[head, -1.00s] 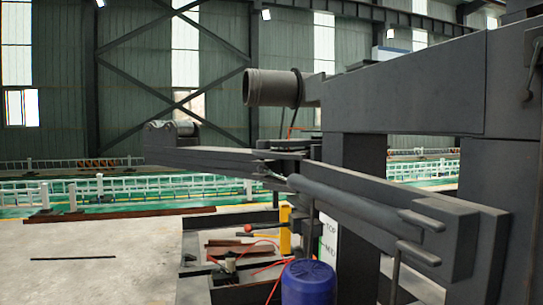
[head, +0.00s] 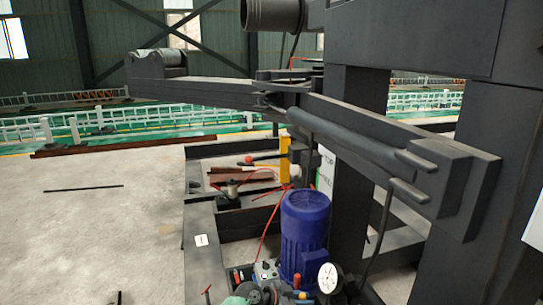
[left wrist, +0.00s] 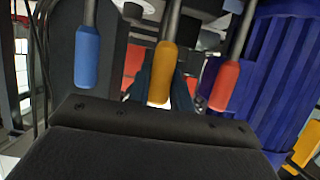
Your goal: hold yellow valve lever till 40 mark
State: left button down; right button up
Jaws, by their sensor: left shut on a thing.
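In the left wrist view the yellow valve lever (left wrist: 163,72) stands between a blue-handled lever (left wrist: 88,55) and a red-handled lever (left wrist: 225,86). My left gripper (left wrist: 160,98) is shut on the yellow lever's handle, with dark fingers on both sides of its lower end. In the head view my left gripper (head: 258,292) is at the bottom edge, and its hold on the lever is too small to make out there. A round white pressure gauge (head: 328,278) faces me at the right; its needle and numbers are too small to read. My right gripper is not in view.
A blue motor (head: 305,235) stands just behind the gauge. A heavy dark steel arm (head: 350,140) crosses above it. A yellow post (head: 284,160) and red hoses (head: 262,240) are behind. The concrete floor (head: 110,230) at the left is mostly clear.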

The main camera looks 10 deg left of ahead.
pick_arm(q)
jog(key=shift+w+d+r+p, duration=0.1)
jog(key=shift+w+r+p, duration=0.15)
jog(key=shift+r, duration=0.15)
jog(key=shift+w+d+r+p, duration=0.1)
jog(key=shift+r+p, duration=0.15)
jog(key=shift+r, duration=0.1)
jog(key=c, duration=1.4)
grip_release()
jog(key=shift+a+f+b, duration=0.1)
jog(key=shift+f+b, duration=0.3)
jog(key=shift+b, duration=0.05)
jog(key=shift+c, duration=0.2)
jog(key=shift+o, duration=0.6)
jog(key=shift+s, duration=0.15)
jog(key=shift+f, duration=0.1)
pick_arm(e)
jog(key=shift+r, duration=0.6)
pick_arm(q)
jog(key=shift+a, duration=0.1)
jog(key=v, duration=0.8)
jog(key=shift+s+a+r, duration=0.15)
jog(key=shift+s+r, duration=0.1)
jog(key=shift+s, duration=0.1)
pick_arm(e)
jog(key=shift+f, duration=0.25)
